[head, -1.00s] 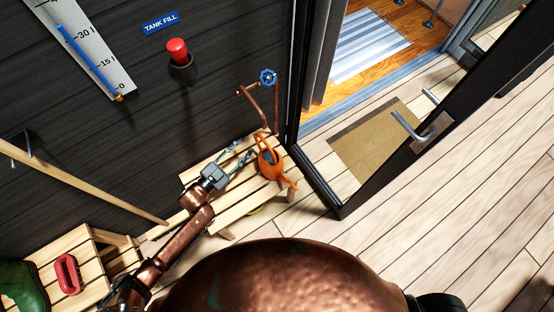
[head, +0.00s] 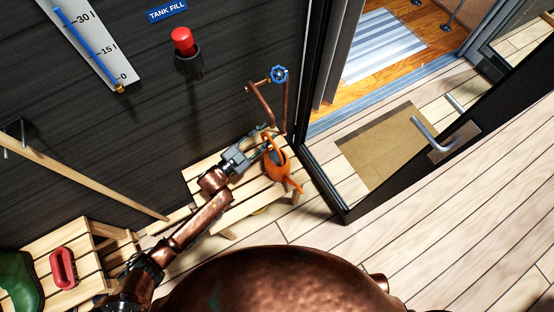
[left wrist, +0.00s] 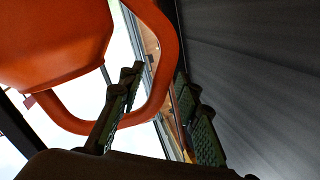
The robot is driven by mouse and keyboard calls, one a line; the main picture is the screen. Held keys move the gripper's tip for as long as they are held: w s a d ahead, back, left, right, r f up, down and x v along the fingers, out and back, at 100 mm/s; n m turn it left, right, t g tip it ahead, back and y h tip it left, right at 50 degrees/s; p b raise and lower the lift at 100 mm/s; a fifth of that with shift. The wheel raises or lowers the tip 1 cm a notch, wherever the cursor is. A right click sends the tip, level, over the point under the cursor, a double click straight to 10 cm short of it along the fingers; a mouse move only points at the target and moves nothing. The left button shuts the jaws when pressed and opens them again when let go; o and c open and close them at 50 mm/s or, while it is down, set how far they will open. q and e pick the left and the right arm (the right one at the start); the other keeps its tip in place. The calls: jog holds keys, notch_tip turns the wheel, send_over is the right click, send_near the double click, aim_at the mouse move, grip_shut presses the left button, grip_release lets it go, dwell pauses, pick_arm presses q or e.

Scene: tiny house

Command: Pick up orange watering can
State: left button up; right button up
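The orange watering can (head: 277,168) stands on a slatted wooden bench (head: 230,208) by the dark wall, its spout toward the lower right. My left gripper (head: 262,143) is at the can's upper left, on its handle side. In the left wrist view the can's body (left wrist: 50,40) fills the upper left, and its looped handle (left wrist: 172,60) curves down to the right. The two fingers of the left gripper (left wrist: 158,82) are apart, with the bend of the handle between them; whether either finger touches it, I cannot tell. My right gripper is not in view.
Copper pipes with a blue valve wheel (head: 279,74) rise behind the bench. The open glass door (head: 345,205) stands close on the right. A wooden pole (head: 85,180) leans left, above a crate-like stand with a red object (head: 62,268) and a green boot (head: 18,285).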

pick_arm(q)
grip_shut()
dwell(0.3)
dwell(0.6)
jog(key=shift+r, duration=0.15)
